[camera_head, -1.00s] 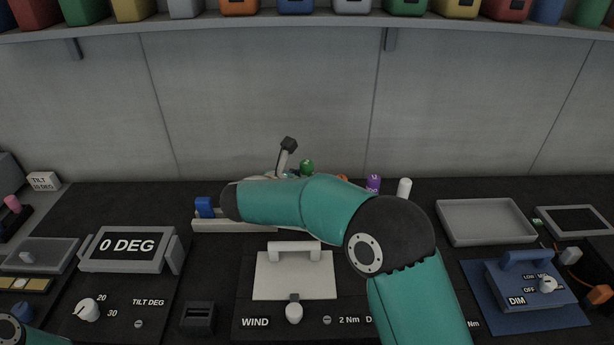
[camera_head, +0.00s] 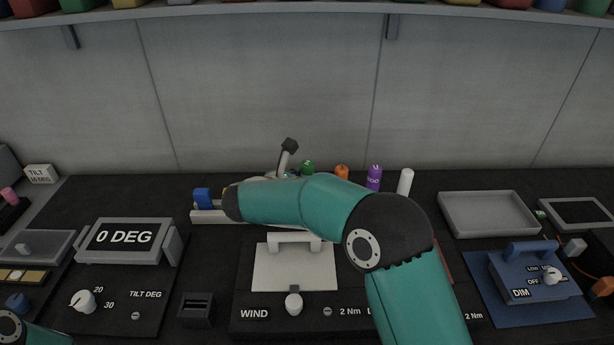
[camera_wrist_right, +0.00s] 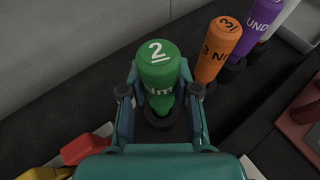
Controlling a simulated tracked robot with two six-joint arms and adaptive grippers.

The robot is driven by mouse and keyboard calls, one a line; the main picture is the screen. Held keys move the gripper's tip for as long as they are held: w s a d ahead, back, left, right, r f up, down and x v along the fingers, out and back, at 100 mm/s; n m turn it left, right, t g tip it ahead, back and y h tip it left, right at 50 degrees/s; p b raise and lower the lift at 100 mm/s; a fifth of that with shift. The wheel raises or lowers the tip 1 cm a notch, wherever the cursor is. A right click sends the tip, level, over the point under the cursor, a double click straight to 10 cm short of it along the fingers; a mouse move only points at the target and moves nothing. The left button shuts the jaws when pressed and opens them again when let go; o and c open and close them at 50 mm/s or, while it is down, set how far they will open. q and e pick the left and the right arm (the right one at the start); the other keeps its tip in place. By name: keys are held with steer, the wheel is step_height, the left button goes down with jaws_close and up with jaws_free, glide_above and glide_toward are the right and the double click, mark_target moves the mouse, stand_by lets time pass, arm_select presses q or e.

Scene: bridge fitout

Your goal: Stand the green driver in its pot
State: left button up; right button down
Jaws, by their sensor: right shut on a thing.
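The green driver (camera_wrist_right: 158,62), marked 2, stands upright between the fingers of my right gripper (camera_wrist_right: 160,91) in the right wrist view. The gripper is shut on it below its cap. A dark round pot (camera_wrist_right: 159,121) shows at the driver's lower end; the fingers and handle hide part of it, and I cannot tell how deep the driver sits. My left gripper is out of view.
An orange driver (camera_wrist_right: 221,48) stands close to the right of the green one, then a purple driver (camera_wrist_right: 258,25) and a white one (camera_head: 405,182). A grey tray (camera_head: 488,214) is at the right.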

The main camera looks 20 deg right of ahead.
steer(key=shift+f+b, duration=0.4)
steer(key=shift+f, duration=0.25)
steer(key=c, duration=0.8)
jaws_free()
steer(key=shift+o, duration=0.2)
steer(key=shift+a, duration=0.1)
steer(key=v, duration=1.1)
steer(key=shift+s+a+r, duration=0.15)
steer(key=shift+s+a, duration=0.1)
steer(key=shift+s, duration=0.1)
